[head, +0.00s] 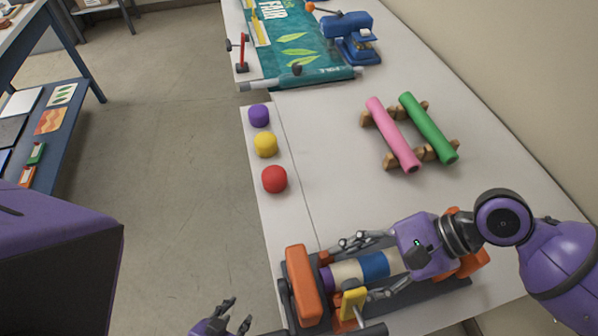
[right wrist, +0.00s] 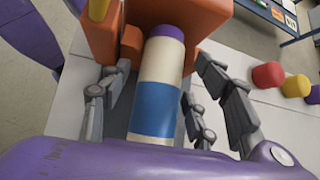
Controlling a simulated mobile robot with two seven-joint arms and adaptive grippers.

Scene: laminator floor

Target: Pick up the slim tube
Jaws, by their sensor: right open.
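A banded cream, blue and purple-ended tube (head: 346,272) lies in an orange-and-grey machine (head: 302,285) at the near end of the table. My right gripper (head: 357,268) is open over this tube, with its fingers on either side. The right wrist view shows the tube (right wrist: 161,62) between the spread fingers; I cannot tell whether they touch it. A pink tube (head: 392,133) and a green tube (head: 428,128) lie side by side on a wooden rack (head: 390,160). My left gripper (head: 236,316) is at the bottom edge, fingers apart and empty.
Purple (head: 259,115), yellow (head: 265,144) and red (head: 274,179) knobs line the table's left edge. A yellow lever (head: 352,303) stands near the right gripper. A teal banner (head: 292,45) and blue device (head: 351,40) are at the far end.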

